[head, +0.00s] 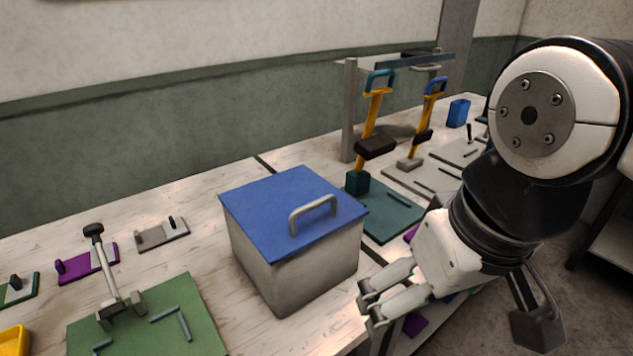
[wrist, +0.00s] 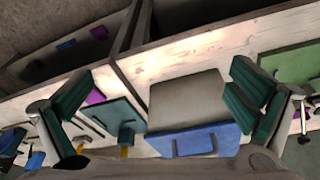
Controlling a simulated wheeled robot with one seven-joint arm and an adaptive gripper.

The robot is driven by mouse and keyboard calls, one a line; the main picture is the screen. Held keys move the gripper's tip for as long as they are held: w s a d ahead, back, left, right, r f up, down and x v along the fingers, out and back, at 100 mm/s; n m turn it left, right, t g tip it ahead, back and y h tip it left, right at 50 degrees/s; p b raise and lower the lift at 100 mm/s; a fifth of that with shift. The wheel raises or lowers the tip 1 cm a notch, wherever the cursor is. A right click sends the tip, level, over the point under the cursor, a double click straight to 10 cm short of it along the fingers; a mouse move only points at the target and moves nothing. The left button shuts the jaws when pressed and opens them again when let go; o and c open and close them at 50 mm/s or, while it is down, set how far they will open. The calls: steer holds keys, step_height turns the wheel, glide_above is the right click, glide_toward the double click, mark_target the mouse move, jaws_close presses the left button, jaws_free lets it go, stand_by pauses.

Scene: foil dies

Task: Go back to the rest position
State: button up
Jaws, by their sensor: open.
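My gripper (head: 372,304) is at the front edge of the bench, right of the grey box in the head view. In the wrist view its two green-padded fingers (wrist: 158,92) are spread wide with nothing between them touching. The grey box (head: 290,262) has a blue lid (head: 262,205) with a light grey handle (head: 313,213). The lid lies on top of the box. In the wrist view the box (wrist: 185,98) and its blue lid (wrist: 222,134) show beyond the fingers. No marked rest position is visible.
The bench (head: 205,250) also holds a green fixture (head: 185,318) at left, a purple plate (head: 88,264), a grey plate (head: 160,234), and a teal-based press (head: 385,220) with a yellow lever. A blue bin (head: 458,113) stands at the back. Floor shows at right.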

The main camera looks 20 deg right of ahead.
steer(key=shift+r, duration=0.1)
step_height(320, 180, up, 7)
steer(key=t+p, duration=0.1)
steer(key=p, duration=0.4)
steer(key=shift+p, duration=0.3)
steer(key=shift+d, duration=0.1)
